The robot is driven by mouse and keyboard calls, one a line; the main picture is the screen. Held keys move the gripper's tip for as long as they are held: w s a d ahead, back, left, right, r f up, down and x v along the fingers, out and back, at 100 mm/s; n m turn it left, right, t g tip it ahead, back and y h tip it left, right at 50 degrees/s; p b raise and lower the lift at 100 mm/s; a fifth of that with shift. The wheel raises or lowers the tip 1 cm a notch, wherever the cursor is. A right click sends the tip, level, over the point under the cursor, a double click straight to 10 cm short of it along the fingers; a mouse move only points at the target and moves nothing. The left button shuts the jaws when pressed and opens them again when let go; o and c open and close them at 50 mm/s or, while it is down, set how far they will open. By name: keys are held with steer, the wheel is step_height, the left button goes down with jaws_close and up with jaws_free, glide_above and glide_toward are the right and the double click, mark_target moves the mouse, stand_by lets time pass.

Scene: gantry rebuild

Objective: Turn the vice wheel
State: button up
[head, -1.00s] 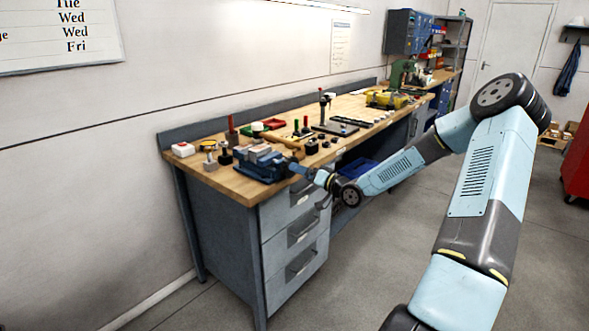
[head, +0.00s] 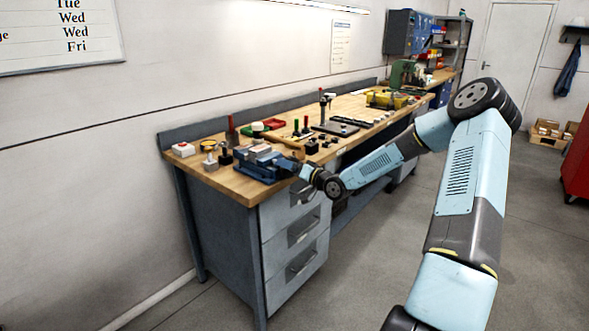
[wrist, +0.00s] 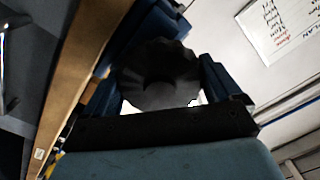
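The vice wheel (wrist: 160,75) is a dark, scalloped knob, seen face-on in the wrist view. My gripper (wrist: 161,82) has its two blue fingers spread wide, one on each side of the wheel. The gaps are very narrow, and I cannot tell whether either finger touches it. In the head view the blue vice (head: 262,163) sits on the near end of the workbench. My gripper (head: 298,167) reaches it from the right, at the bench's front edge. The wheel is too small and covered to make out there.
The wooden workbench (head: 228,186) has drawers (head: 294,234) below the vice. A white box with a red button (head: 183,149), small blocks, a mallet (head: 283,139) and a red tray (head: 274,124) lie around the vice. The floor in front is clear.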

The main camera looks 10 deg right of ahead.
steer(key=shift+d, duration=0.1)
steer(key=c, duration=0.4)
steer(key=shift+d+f+n, duration=0.1)
steer(key=shift+n, duration=1.1)
steer(key=o, duration=0.8)
steer(key=shift+c, duration=0.2)
steer(key=v, duration=1.3)
steer(key=shift+s+d, duration=0.25)
steer(key=shift+s, duration=0.05)
steer(key=shift+a+f, duration=0.1)
steer(key=shift+a, duration=0.05)
